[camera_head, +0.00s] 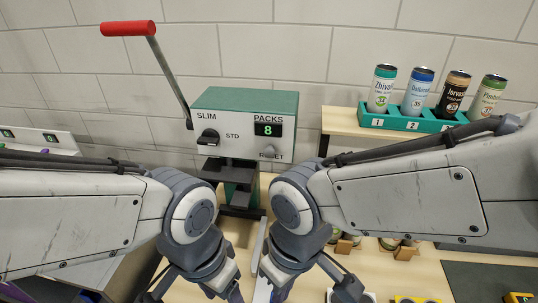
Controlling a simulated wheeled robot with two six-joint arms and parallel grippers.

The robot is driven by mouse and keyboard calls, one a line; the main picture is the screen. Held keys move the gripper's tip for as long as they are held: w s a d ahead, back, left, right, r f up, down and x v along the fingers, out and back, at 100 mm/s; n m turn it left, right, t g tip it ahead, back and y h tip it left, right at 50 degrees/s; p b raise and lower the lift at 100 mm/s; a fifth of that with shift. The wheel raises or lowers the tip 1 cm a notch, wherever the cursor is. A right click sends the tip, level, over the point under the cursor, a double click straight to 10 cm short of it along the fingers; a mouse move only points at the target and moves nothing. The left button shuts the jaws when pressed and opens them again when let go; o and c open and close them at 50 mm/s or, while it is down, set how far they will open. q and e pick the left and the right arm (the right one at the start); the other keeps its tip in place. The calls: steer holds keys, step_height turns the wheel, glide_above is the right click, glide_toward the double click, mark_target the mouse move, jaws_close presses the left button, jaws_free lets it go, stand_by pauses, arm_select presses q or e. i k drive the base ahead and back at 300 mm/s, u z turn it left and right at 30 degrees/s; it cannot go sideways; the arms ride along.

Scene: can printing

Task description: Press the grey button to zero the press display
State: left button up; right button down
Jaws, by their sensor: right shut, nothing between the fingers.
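The press (245,105) is a green and white machine at the picture's middle. Its PACKS display (268,130) shows a green 8. The grey button (268,153) sits at the RESET label below the display and partly covers the lettering. My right gripper (307,291) is at the bottom edge, low in front of the press and apart from the button; it is shut and empty, with its tips cut off. My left gripper (192,294) is at the bottom edge, mostly cut off, so its jaws cannot be judged.
A red-handled lever (128,29) rises at the press's left. A black selector knob (208,137) sits by SLIM and STD. Several cans stand in a numbered teal rack (398,124) at right. A white panel (45,141) with green digits is far left. My forearms hide much of the table.

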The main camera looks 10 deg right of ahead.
mark_target(269, 152)
steer(key=z, duration=0.95)
steer(key=k, duration=1.2)
steer(key=u, duration=1)
steer(key=i, duration=0.5)
